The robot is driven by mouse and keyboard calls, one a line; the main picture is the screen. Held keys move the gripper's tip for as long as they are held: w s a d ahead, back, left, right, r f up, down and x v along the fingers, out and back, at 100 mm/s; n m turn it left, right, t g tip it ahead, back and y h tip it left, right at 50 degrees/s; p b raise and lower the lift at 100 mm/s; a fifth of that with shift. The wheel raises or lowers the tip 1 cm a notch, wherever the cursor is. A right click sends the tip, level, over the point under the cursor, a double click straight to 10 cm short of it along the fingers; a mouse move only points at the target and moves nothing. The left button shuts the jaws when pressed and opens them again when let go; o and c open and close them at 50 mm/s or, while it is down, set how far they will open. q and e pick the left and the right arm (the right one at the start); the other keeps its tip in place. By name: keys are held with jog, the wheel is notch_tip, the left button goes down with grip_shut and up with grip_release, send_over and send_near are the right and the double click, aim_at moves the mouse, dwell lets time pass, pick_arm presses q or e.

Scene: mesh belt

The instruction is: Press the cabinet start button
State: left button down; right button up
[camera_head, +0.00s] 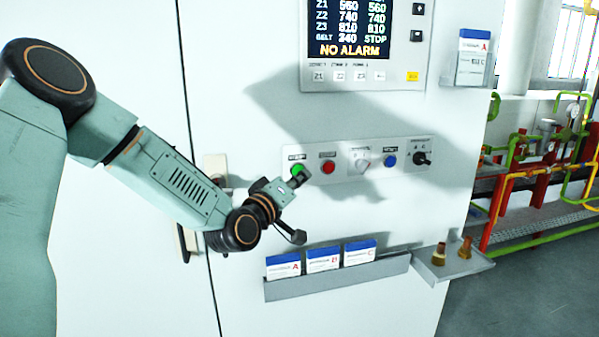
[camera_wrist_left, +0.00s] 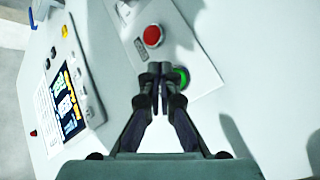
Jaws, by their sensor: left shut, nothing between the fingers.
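The green start button (camera_head: 297,169) is at the left end of a button strip on the white cabinet. My left gripper (camera_head: 300,178) is shut and empty, its fingertips at the lower right edge of the green button in the head view. In the left wrist view the shut fingertips (camera_wrist_left: 158,80) overlap the left side of the green button (camera_wrist_left: 182,77) and hide part of it. I cannot tell whether they touch it. The red button (camera_head: 328,167) sits just right of the green one and also shows in the wrist view (camera_wrist_left: 153,36). My right gripper is not in view.
A display panel (camera_head: 347,50) above reads "NO ALARM" and "BELT 240 STOP". A blue button (camera_head: 390,160) and a black rotary switch (camera_head: 422,158) are farther right. A card rack (camera_head: 338,278) and a small shelf (camera_head: 455,265) jut out below. A door handle (camera_head: 215,170) is behind my arm.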

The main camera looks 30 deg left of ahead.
pick_arm(q)
jog(key=shift+a, duration=0.2)
jog(key=shift+d, duration=0.15)
dwell(0.4)
jog(key=shift+w+a, duration=0.3)
jog(key=shift+a, duration=0.15)
jog(key=shift+s+a, duration=0.1)
